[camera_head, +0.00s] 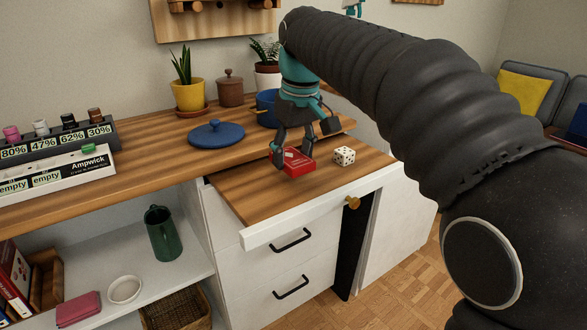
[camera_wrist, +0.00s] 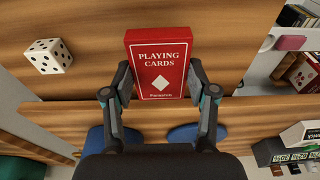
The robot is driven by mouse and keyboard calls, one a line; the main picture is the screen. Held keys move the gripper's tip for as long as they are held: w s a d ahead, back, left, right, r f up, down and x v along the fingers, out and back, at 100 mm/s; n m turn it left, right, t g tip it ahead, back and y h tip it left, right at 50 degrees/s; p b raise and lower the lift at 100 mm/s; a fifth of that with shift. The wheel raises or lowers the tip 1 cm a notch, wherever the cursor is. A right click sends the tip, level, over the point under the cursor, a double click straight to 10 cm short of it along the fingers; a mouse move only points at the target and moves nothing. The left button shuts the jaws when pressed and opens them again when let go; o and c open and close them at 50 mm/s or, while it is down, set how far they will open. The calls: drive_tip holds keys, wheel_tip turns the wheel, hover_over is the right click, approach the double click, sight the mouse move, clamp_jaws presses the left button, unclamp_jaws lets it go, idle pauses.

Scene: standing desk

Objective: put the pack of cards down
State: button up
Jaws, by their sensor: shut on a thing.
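The pack of cards (camera_head: 297,163) is a red box with white lettering. It shows upright in the wrist view (camera_wrist: 158,62), with "PLAYING CARDS" and a white diamond on its face. My gripper (camera_head: 294,152) is shut on the pack, one finger on each side near its lower end; the fingers also show in the wrist view (camera_wrist: 158,88). The pack is just over the pull-out wooden board (camera_head: 262,198) of the desk. I cannot tell whether it touches the board.
A white die (camera_head: 344,156) with dark pips lies on the board right of the pack. A blue lid (camera_head: 216,134) and a blue pot (camera_head: 268,106) are on the desktop behind. The board's front left part is clear, ending at a white edge (camera_head: 310,209).

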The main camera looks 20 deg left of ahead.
sight(294, 159)
drive_tip(key=shift+f+b, duration=0.3)
drive_tip(key=shift+f, duration=1.45)
drive_tip(key=shift+f, duration=0.1)
drive_tip(key=o, duration=1.2)
drive_tip(key=r, duration=0.3)
drive_tip(key=d+r+p, duration=0.1)
drive_tip(key=r, duration=0.3)
drive_tip(key=s+r+p, duration=0.1)
drive_tip(key=r, duration=0.3)
drive_tip(key=shift+d+r, duration=0.15)
drive_tip(key=shift+r, duration=0.05)
drive_tip(key=shift+s+r+p, duration=0.1)
drive_tip(key=shift+r+p, duration=0.2)
drive_tip(key=shift+r, duration=0.05)
